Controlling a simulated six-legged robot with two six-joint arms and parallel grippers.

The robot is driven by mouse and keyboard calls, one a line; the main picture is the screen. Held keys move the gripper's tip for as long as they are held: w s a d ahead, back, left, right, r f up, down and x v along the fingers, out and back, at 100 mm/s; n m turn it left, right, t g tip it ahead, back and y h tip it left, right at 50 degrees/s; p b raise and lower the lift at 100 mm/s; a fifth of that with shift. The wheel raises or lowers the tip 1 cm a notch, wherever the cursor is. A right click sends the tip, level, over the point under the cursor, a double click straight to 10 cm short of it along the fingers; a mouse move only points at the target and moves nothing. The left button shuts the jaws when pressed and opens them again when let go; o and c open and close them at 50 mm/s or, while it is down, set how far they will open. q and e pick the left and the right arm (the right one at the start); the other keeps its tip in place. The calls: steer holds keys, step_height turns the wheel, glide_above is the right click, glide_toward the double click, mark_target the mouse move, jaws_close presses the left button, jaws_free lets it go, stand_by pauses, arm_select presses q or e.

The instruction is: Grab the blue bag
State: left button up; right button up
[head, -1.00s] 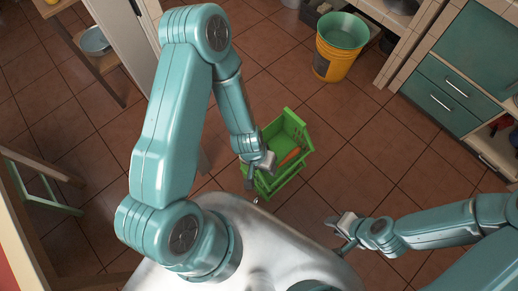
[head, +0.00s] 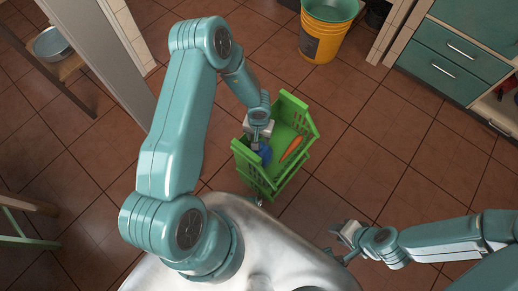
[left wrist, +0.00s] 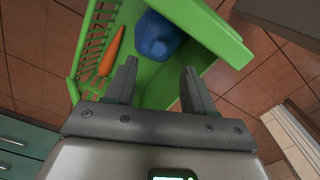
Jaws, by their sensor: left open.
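A blue bag (left wrist: 158,36) lies in a green crate (left wrist: 212,28), shown in the left wrist view just beyond my left fingertips. In the head view the bag (head: 264,153) is partly hidden by my left gripper (head: 257,147). The crate (head: 298,112) stands on the floor in front of my body. My left gripper (left wrist: 158,78) is open, its fingers pointing into the crate toward the bag, with nothing between them. My right gripper (head: 340,242) is off to the right of the crate, small in the head view, away from the bag.
An orange carrot (head: 292,147) lies in the crate beside the bag; it also shows in the left wrist view (left wrist: 110,50). A yellow bucket (head: 322,38) stands behind. Teal drawers (head: 452,62) are at right, a shelf with a metal bowl (head: 50,44) at left. The tiled floor between is clear.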

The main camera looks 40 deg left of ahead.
mark_target(259, 154)
arm_select(q)
step_height(259, 154, down, 4)
steer(key=shift+r+b, duration=0.1)
steer(key=shift+b, duration=0.4)
steer(key=f, duration=0.1)
steer(key=f+b, duration=0.1)
steer(key=f, duration=0.1)
steer(key=f+b, duration=0.1)
steer(key=f, duration=0.1)
steer(key=shift+w+a+f, duration=0.1)
steer(key=shift+w+f, duration=0.15)
steer(key=shift+w, duration=0.1)
jaws_close()
steer(key=shift+r, duration=0.1)
stand_by(0.5)
